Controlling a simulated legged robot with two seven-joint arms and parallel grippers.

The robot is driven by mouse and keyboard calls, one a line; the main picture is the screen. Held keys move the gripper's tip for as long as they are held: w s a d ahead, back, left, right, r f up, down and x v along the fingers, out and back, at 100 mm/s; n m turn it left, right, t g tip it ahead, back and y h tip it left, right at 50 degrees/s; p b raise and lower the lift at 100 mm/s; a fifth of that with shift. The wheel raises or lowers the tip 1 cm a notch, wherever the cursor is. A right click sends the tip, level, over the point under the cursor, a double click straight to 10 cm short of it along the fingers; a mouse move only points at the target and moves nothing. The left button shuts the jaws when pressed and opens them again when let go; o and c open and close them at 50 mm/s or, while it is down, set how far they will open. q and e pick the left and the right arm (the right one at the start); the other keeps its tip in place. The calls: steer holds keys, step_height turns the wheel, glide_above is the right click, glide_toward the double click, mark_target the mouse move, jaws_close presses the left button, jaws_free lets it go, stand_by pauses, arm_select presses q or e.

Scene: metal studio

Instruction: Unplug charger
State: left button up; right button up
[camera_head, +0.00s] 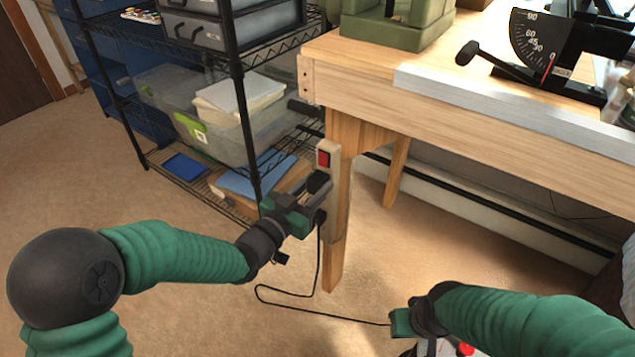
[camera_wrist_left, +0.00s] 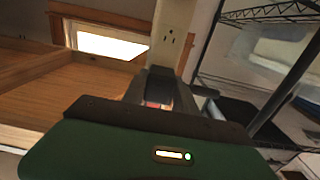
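A beige power strip (camera_head: 333,160) with a red switch is fixed upright on the wooden table leg. My left gripper (camera_head: 313,202) is at the strip's front, below the switch. A small dark charger (camera_head: 320,217) appears to sit at the strip's lower part beside the fingers, with a thin black cable (camera_head: 317,262) hanging from it. The gripper hides much of it. In the left wrist view, the strip (camera_wrist_left: 172,35) shows a bare socket beyond the fingers (camera_wrist_left: 160,92); their grip is unclear. My right gripper (camera_head: 403,322) is low at the front, near the cable's other end; its fingers are hidden.
A wooden workbench (camera_head: 450,115) carries a metal tool with an angle scale (camera_head: 535,50). A black wire shelf (camera_head: 240,105) with plastic bins (camera_head: 205,115) stands close on the left.

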mark_target(312, 189)
arm_select(q)
jaws_close()
steer(key=shift+s, duration=0.1)
steer(key=shift+p+v, duration=0.55)
steer(key=shift+v, duration=2.35)
steer(key=shift+a, duration=0.1)
